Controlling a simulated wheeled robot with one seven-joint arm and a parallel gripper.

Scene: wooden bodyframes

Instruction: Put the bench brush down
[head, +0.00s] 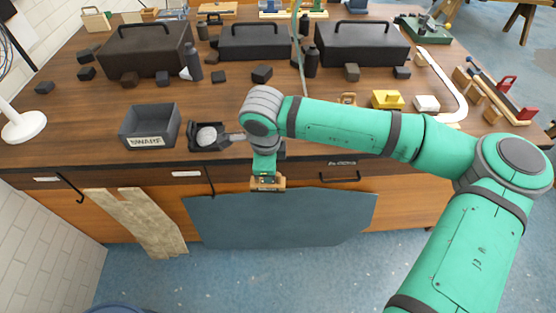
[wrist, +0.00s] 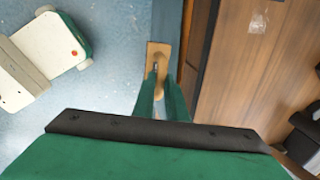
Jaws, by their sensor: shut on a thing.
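My gripper (head: 265,168) points down in front of the workbench's front edge in the head view, low beside the drawer fronts. It is shut on the bench brush (head: 272,185), of which a light wooden part shows below the fingers. In the wrist view the green fingers of my gripper (wrist: 164,97) close on the tan wooden brush (wrist: 158,53). The brush hangs over the blue-grey mat and floor, apart from the benchtop. Its bristles cannot be made out.
The wooden workbench (head: 85,115) carries a labelled dark bin (head: 150,128), a small dark tray (head: 208,145), black toolboxes (head: 365,45), bottles and small blocks. Bare benchtop shows left of the bin.

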